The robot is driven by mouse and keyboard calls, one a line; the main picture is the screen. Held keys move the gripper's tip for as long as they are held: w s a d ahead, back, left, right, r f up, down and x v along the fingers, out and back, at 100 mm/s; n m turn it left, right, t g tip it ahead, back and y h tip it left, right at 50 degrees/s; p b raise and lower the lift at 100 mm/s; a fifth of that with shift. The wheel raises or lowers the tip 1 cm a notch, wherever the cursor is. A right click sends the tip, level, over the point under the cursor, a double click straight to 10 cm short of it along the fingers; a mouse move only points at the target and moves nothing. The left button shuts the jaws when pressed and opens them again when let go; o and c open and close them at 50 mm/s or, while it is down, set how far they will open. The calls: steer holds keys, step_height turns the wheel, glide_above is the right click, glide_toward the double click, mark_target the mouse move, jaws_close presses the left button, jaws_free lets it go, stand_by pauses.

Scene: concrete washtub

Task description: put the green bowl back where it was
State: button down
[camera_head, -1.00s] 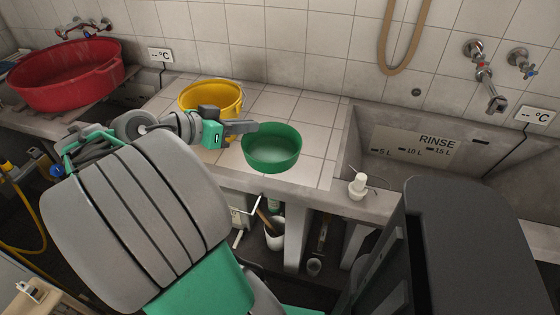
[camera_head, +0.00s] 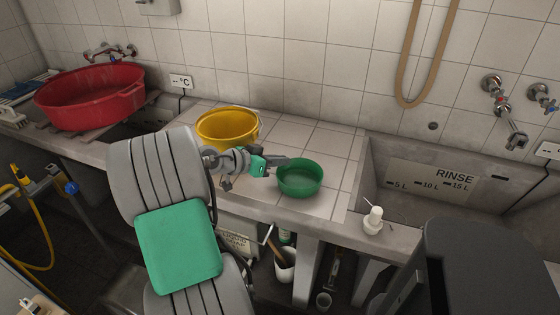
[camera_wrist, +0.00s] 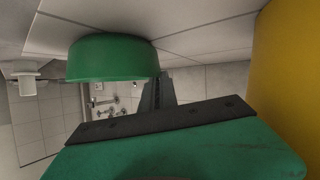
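The green bowl (camera_head: 300,180) is upright at the right part of the tiled counter, close to its front edge; whether its base touches the tiles is hard to tell. My gripper (camera_head: 283,162) reaches it from the left, with its dark fingers closed on the bowl's left rim. The wrist view is upside down: the bowl (camera_wrist: 112,58) is left of centre, and the fingers of my gripper (camera_wrist: 160,90) meet its rim edge. The exact finger contact is partly hidden.
A yellow tub (camera_head: 226,128) stands on the counter (camera_head: 335,150) just left of my gripper. The rinse basin (camera_head: 430,205) opens to the right, with a white dispenser (camera_head: 373,219) on its front ledge. A red tub (camera_head: 90,97) is far left.

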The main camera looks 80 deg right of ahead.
steer(key=c, duration=1.6)
jaws_free()
steer(key=shift+c, duration=0.2)
steer(key=v, duration=1.2)
steer(key=w+a+f+n+t+y, duration=0.25)
steer(key=w+a+n+t, duration=0.2)
steer(key=w+a, duration=0.35)
steer(key=w+a+f+n+t+y, duration=0.1)
steer(key=w+a+f+n+t, duration=0.25)
steer(key=w+a+n, duration=0.4)
steer(key=s+a+f+n+t+y, duration=0.1)
steer(key=a+n+y, duration=0.35)
steer(key=a, duration=0.95)
steer(key=s+a+f+n+t+y, duration=0.1)
steer(key=a+f+n+t+y, duration=0.1)
steer(key=a+n, duration=0.95)
steer(key=w+a+r+m+p, duration=0.1)
steer(key=r+m+p, duration=0.1)
steer(key=r+p, duration=0.5)
steer(key=a+r+m+p, duration=0.2)
steer(key=r+p, duration=0.4)
steer(key=r, duration=0.3)
steer(key=shift+w+a+t+p, duration=0.25)
steer(key=shift+w+t+p, duration=0.05)
steer(key=shift+w+p, duration=0.1)
